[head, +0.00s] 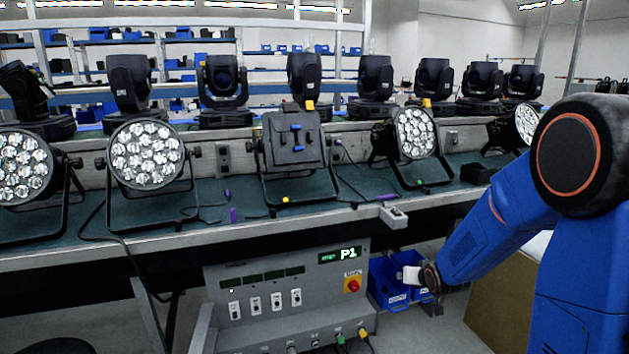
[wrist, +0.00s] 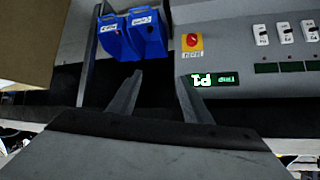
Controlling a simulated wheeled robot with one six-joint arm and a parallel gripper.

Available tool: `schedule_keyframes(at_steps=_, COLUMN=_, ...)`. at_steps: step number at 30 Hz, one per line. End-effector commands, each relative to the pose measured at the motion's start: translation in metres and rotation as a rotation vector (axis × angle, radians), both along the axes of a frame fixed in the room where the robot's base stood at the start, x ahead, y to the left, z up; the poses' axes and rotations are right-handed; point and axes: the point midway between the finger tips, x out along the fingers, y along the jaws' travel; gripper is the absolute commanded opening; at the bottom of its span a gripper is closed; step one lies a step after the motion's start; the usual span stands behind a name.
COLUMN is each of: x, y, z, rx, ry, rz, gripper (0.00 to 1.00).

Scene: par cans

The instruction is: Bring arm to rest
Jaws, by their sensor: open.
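My arm (head: 500,225) is blue with black joints and reaches in from the right in the head view. Its wrist end hangs low, in front of the bench's lower edge, beside the blue bins (head: 392,277). My gripper (wrist: 158,92) shows in the wrist view with its two grey fingers spread apart. Nothing is between the fingers. In the head view the fingers themselves are too small to make out clearly. The wrist view is upside down and shows the blue bins (wrist: 133,36) and the control panel (wrist: 237,48) beyond the fingers.
A green-topped bench (head: 255,213) holds several par cans, one a lit-lens lamp (head: 147,154), and one turned backwards (head: 293,157). Moving heads (head: 222,88) stand on the shelf behind. The grey control box (head: 275,290) has a red knob and a "P1" display. A cardboard box (head: 500,300) stands by my arm.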

Motion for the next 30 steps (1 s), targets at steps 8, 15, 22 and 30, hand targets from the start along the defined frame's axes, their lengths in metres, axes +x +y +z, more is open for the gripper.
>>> schedule_keyframes(at_steps=8, x=-0.060, y=-0.003, z=0.055, rx=-0.045, ry=0.077, rz=-0.016, gripper=0.45)
schedule_keyframes(at_steps=15, x=-0.121, y=-0.003, z=0.090, rx=-0.072, ry=0.152, rz=-0.022, gripper=0.45)
schedule_keyframes(at_steps=22, x=-0.185, y=0.000, z=0.118, rx=-0.085, ry=0.224, rz=-0.020, gripper=0.45)
schedule_keyframes(at_steps=30, x=-0.267, y=0.006, z=0.140, rx=-0.090, ry=0.309, rz=-0.004, gripper=0.45)
